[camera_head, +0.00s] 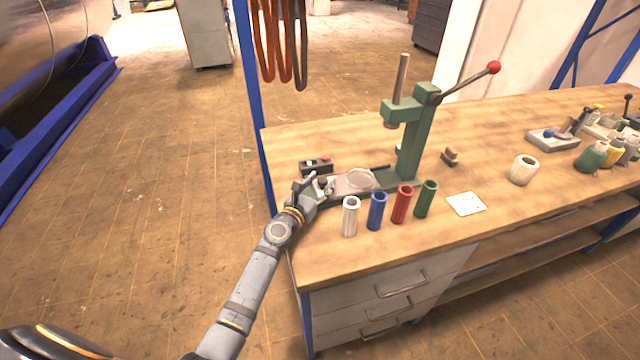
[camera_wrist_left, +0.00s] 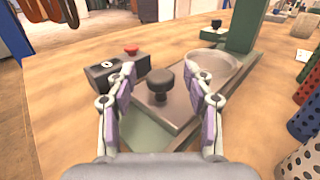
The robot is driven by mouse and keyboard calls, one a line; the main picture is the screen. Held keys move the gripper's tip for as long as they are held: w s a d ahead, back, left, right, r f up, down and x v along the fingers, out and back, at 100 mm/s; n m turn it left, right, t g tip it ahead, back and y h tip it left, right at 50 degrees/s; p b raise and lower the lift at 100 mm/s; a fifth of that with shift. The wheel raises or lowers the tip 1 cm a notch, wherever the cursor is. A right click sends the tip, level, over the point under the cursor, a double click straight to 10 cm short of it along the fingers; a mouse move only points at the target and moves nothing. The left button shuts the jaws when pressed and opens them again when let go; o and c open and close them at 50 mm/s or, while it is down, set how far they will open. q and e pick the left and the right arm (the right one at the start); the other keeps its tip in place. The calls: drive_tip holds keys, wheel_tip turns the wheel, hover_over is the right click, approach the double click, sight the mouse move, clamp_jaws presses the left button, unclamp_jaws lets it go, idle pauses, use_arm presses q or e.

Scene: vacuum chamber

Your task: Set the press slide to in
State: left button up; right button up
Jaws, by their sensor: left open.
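The green arbor press (camera_head: 416,135) stands on the wooden bench, its lever raised with a red ball end. Its grey press slide (camera_head: 352,182) lies on the green base, sticking out toward my left gripper. The slide carries a shallow round dish (camera_wrist_left: 214,68) and a dark knob (camera_wrist_left: 160,82) at its near end. My left gripper (camera_head: 318,187) is open at this end. In the left wrist view its fingers (camera_wrist_left: 163,92) stand on either side of the knob, with gaps to it. My right gripper is not in view.
A dark box (camera_head: 316,167) with a red button sits just left of the slide. White (camera_head: 350,216), blue (camera_head: 377,211), red (camera_head: 402,204) and green (camera_head: 426,199) perforated cylinders stand along its right. A white card (camera_head: 466,204) and a white roll (camera_head: 523,170) lie farther right.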

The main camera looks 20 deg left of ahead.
sight(345, 186)
use_arm(q)
clamp_jaws()
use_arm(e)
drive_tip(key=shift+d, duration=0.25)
use_arm(q)
drive_tip(key=shift+d, duration=0.1)
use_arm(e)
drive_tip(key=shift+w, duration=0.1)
use_arm(q)
drive_tip(key=w+d, duration=0.1)
drive_tip(key=d, duration=0.1)
drive_tip(key=w+d, duration=0.1)
drive_tip(key=d, duration=0.1)
drive_tip(key=w+d, duration=0.2)
drive_tip(key=shift+w+d, duration=0.1)
drive_tip(key=shift+d, duration=0.05)
unclamp_jaws()
drive_tip(key=shift+d, duration=0.1)
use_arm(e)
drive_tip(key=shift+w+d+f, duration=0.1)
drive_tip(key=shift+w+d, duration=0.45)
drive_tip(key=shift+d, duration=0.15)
